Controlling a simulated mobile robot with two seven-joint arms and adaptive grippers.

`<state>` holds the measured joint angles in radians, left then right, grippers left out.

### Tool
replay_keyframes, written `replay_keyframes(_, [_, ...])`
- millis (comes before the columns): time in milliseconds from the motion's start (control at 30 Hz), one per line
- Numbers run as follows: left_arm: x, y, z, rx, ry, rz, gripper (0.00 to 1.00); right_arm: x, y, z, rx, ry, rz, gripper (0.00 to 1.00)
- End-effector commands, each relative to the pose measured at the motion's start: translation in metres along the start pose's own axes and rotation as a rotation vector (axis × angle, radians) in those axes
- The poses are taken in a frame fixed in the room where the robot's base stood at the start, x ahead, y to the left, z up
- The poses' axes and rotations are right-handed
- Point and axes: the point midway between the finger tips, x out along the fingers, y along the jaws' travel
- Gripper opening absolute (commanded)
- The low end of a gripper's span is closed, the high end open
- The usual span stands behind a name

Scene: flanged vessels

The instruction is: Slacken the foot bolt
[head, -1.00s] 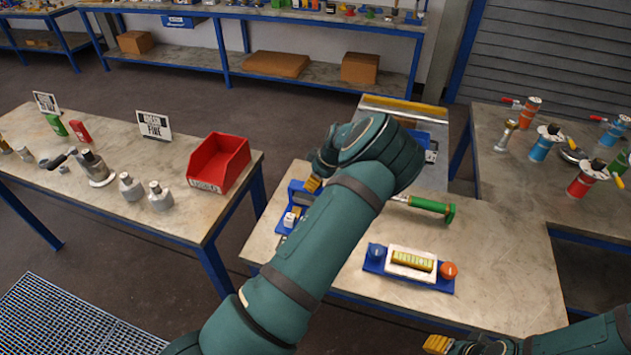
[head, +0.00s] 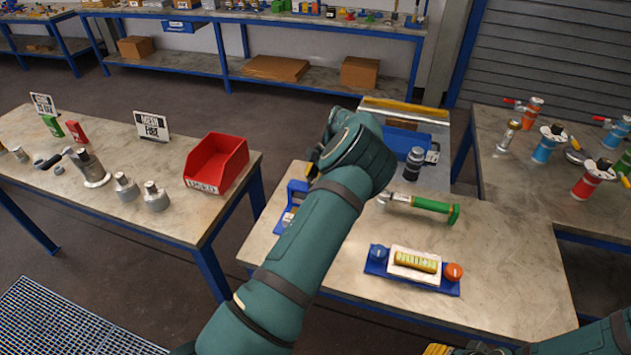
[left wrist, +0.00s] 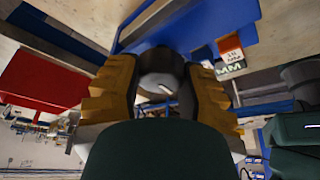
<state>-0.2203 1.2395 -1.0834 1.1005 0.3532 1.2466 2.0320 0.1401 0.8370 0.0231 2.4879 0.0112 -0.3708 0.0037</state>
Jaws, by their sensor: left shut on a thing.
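My left gripper (head: 313,172) is over the blue stand (head: 292,196) at the left of the middle table; my own wrist hides most of it in the head view. In the left wrist view its yellow fingers (left wrist: 162,95) are shut on a dark grey round piece (left wrist: 160,68), with blue stand parts close behind. I cannot make out the foot bolt.
A dark cylinder (head: 413,163) stands by the blue tray (head: 400,142) behind the tool. A blue holder (head: 376,268) with a yellow display block is in front. A red bin (head: 216,163) and grey fittings are on the left table; flanged vessels (head: 594,178) stand on the right table.

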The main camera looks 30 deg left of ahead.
Motion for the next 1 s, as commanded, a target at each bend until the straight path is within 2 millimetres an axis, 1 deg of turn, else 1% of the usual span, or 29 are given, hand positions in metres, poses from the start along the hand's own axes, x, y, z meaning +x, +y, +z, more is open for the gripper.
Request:
replay_keyframes(33, [0.0052, -0.0009, -0.0009, -0.022, 0.004, -0.017, 0.05, 0.0019, 0.0007, 0.0002, 0.0, 0.0, 0.0, 0.47])
replay_keyframes(300, [0.0051, -0.0018, -0.0007, -0.088, 0.005, -0.046, 0.05, 0.0042, 0.0014, 0.0005, 0.0, 0.0, 0.001, 0.47])
replay_keyframes(767, [0.0056, -0.0024, -0.0009, -0.098, 0.007, -0.053, 0.06, 0.0044, 0.0014, 0.0005, 0.0, 0.0, 0.001, 0.47])
replay_keyframes(800, [0.0056, -0.0025, -0.0009, -0.098, 0.007, -0.053, 0.51, 0.0044, 0.0014, 0.0006, 0.0, 0.0, 0.001, 0.47])
replay_keyframes(867, [0.0052, -0.0021, -0.0009, -0.098, 0.006, -0.052, 0.72, 0.0044, 0.0014, 0.0006, 0.0, 0.0, 0.001, 0.47])
replay_keyframes(900, [0.0046, -0.0019, -0.0008, -0.098, 0.005, -0.051, 0.75, 0.0043, 0.0014, 0.0006, 0.0, 0.0, 0.001, 0.47])
replay_keyframes(1000, [0.0034, -0.0015, -0.0005, -0.098, 0.004, -0.048, 0.75, 0.0042, 0.0013, 0.0006, 0.0, 0.0, 0.001, 0.47])
